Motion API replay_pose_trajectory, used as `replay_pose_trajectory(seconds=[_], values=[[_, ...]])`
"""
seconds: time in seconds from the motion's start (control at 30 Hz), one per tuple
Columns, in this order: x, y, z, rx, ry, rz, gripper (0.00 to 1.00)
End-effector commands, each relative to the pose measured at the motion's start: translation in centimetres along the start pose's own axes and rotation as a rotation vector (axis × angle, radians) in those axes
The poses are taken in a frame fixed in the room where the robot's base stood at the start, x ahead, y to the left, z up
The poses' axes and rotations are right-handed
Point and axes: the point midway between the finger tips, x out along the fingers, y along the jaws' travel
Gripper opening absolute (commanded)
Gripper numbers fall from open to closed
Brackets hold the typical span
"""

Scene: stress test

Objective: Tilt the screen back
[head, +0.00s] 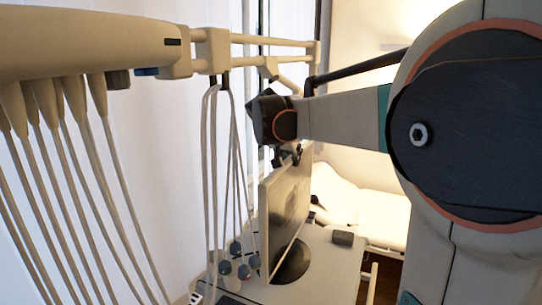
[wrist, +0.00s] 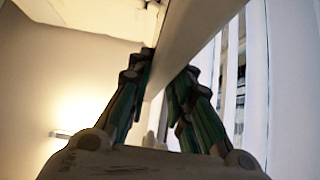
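The screen (head: 285,205) is a thin, pale-framed panel with a grey face. It stands near upright on a dark round base (head: 292,262) on a white cart top, seen at a steep angle in the head view. My gripper (head: 288,155) is at the screen's top edge, partly hidden by my wrist. In the wrist view my gripper (wrist: 168,66) has its two green-and-dark fingers spread apart. A pale slab, apparently the screen's edge (wrist: 190,35), runs between and past the fingertips. I cannot tell whether they touch it.
A beige overhead arm (head: 80,45) with several hanging cables fills the left of the head view. More cables with grey round ends (head: 243,271) hang close beside the screen. A small dark box (head: 342,238) lies on the cart top (head: 325,270). A white bed (head: 375,215) stands behind.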

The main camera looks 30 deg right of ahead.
Motion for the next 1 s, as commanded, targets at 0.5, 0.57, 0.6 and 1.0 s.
replay_pose_trajectory(seconds=[0.5,0.57,0.6,1.0], values=[[0.3,-3.8,0.2,-0.140,0.001,0.134,0.00],[0.3,-4.5,0.3,-0.151,0.001,0.145,0.00],[0.4,-4.9,0.4,-0.152,0.001,0.146,0.00],[0.4,-5.7,0.6,-0.146,-0.001,0.142,0.24]])
